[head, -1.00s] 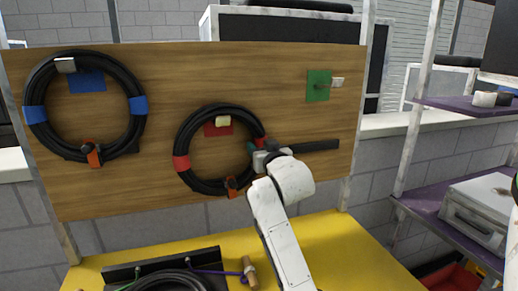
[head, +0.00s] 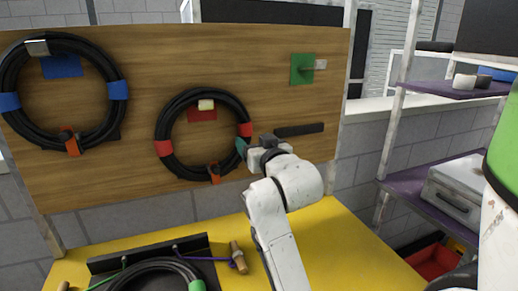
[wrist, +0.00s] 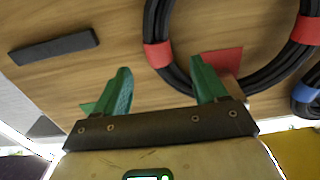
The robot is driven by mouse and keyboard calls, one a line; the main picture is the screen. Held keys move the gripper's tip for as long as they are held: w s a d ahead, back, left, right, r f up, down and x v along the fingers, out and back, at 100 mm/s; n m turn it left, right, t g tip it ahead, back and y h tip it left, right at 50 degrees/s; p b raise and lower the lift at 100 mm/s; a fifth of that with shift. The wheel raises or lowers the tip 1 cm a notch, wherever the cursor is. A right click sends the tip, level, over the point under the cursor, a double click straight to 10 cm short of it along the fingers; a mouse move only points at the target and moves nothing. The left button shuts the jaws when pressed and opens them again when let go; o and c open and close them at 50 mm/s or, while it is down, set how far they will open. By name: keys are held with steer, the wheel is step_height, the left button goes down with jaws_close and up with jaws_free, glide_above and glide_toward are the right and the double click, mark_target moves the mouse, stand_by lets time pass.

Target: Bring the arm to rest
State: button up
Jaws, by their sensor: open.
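My arm is white and reaches up from the bottom of the head view toward a wooden board. My gripper (head: 243,149) is in front of the board, close to the right side of the red-taped cable coil (head: 160,120). In the wrist view my gripper (wrist: 163,84) has its two green fingers wide apart with nothing between them. The red-taped coil (wrist: 262,84) shows there behind and beside the right finger; whether that finger touches it I cannot tell.
A blue-taped coil (head: 112,63) hangs at the board's left. A black bar (head: 299,130) and a green plate with a peg (head: 301,70) are at its right. Another coil (head: 160,268) lies on the yellow table (head: 345,245) below. A purple shelf (head: 425,207) stands right.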

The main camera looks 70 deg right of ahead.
steer(key=v, duration=0.2)
steer(key=shift+s+a, duration=0.2)
steer(key=shift+s, duration=0.05)
